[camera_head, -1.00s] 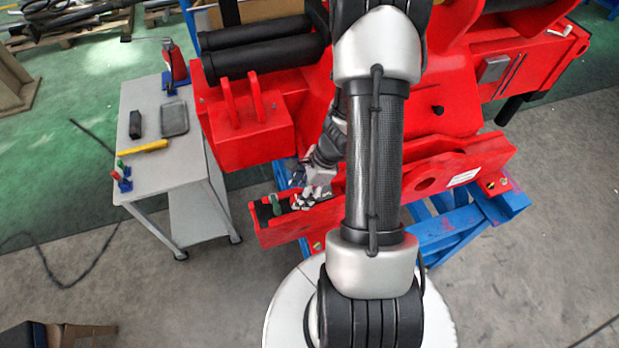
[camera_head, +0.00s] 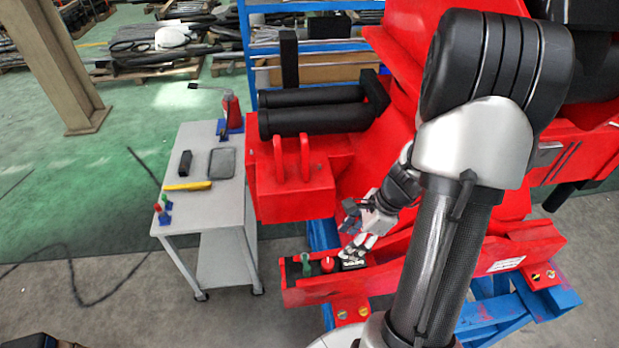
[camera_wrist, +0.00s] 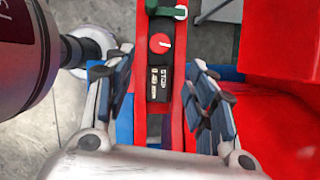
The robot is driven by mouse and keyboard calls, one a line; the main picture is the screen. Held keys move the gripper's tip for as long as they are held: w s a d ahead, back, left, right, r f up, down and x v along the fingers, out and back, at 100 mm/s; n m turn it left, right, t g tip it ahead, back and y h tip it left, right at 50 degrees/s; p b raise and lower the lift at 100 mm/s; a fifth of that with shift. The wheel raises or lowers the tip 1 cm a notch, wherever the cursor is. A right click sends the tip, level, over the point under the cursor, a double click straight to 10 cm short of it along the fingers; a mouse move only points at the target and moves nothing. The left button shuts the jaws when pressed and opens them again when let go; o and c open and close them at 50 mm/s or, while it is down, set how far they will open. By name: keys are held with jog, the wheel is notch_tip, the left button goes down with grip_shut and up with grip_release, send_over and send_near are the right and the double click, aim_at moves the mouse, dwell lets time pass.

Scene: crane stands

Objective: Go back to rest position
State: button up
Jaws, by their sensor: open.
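My gripper (camera_head: 354,246) is open above the red channel of the crane part. It also shows in the wrist view (camera_wrist: 160,78), with its two fingers spread on either side of the channel and nothing held between them. In the channel (camera_head: 420,262) are a green-handled piece (camera_head: 306,262), a red knob (camera_head: 327,264) and a black block with white lettering (camera_wrist: 160,84). In the wrist view the red knob (camera_wrist: 160,43) and the green piece (camera_wrist: 166,12) lie beyond the black block. I cannot tell how far the fingertips are above it.
A grey side table (camera_head: 226,205) at left holds a yellow tool (camera_head: 187,186), a black block (camera_head: 185,163), a dark tray (camera_head: 221,163) and small coloured pieces. A red box with two handles (camera_head: 291,185) stands close beside my gripper. Open floor lies left.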

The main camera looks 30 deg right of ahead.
jog(key=a+r+n+h+b, duration=0.2)
jog(key=a+r+n+b, duration=0.3)
jog(key=a+n+b, duration=0.55)
jog(key=s+a+n+t+h+b, duration=0.1)
jog(key=s+a+n+b, duration=0.6)
jog(key=n, duration=0.7)
jog(key=shift+s+a+r+t+h+b, duration=0.15)
jog(key=shift+s+a+t+h+b, duration=0.25)
jog(key=shift+s+a, duration=0.6)
jog(key=shift+w, duration=0.1)
